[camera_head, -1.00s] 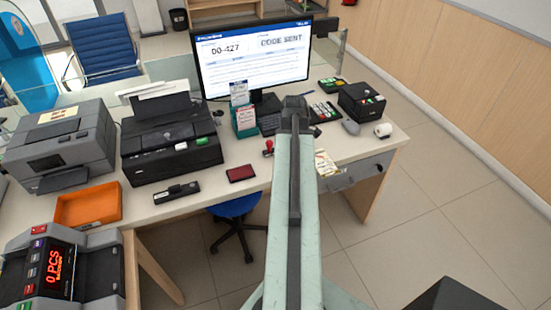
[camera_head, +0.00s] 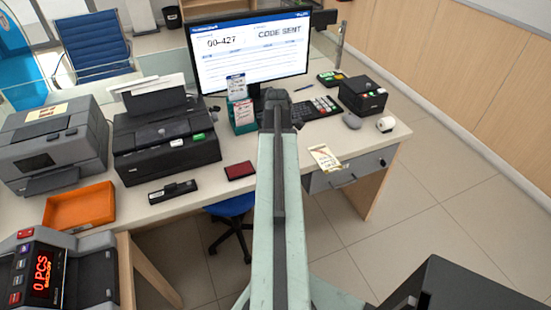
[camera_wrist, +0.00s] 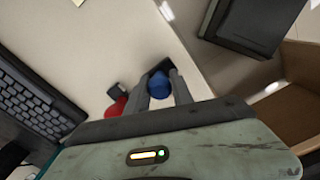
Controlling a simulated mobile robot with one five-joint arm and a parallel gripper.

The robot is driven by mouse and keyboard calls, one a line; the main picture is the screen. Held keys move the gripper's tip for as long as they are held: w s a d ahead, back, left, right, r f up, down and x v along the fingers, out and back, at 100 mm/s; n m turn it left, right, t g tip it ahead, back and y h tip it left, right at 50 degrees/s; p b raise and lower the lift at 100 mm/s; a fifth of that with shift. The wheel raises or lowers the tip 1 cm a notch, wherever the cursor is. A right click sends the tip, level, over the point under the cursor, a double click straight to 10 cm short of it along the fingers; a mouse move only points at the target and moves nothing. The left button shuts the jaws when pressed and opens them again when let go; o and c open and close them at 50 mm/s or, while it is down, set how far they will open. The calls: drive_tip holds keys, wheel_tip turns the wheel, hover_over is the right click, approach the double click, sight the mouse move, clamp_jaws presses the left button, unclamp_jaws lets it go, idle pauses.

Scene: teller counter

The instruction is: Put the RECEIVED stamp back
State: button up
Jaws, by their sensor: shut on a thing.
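In the wrist view my gripper (camera_wrist: 160,78) is shut on a blue round knob (camera_wrist: 160,85), which looks like a stamp handle. A dark part shows just beyond the knob. A red-handled stamp (camera_wrist: 116,107) with a dark base stands on the counter close beside the left finger. I cannot read any label, so I cannot tell which stamp is the RECEIVED one. In the head view my arm hides the gripper and both stamps. A dark red ink pad (camera_head: 240,171) lies on the counter left of my arm.
A keyboard (camera_wrist: 32,108) is at the left in the wrist view. In the head view a printer (camera_head: 167,146), an orange tray (camera_head: 80,206) and a black stapler-like thing (camera_head: 173,192) stand left. Papers (camera_head: 325,158), a mouse (camera_head: 352,121) and a black device (camera_head: 362,96) are right.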

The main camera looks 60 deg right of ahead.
drive_tip(key=shift+f, duration=0.1)
drive_tip(key=o, duration=1)
drive_tip(key=shift+s+d, duration=0.1)
drive_tip(key=shift+o, duration=0.2)
wheel_tip(320, 180, up, 12)
drive_tip(key=p, duration=1.2)
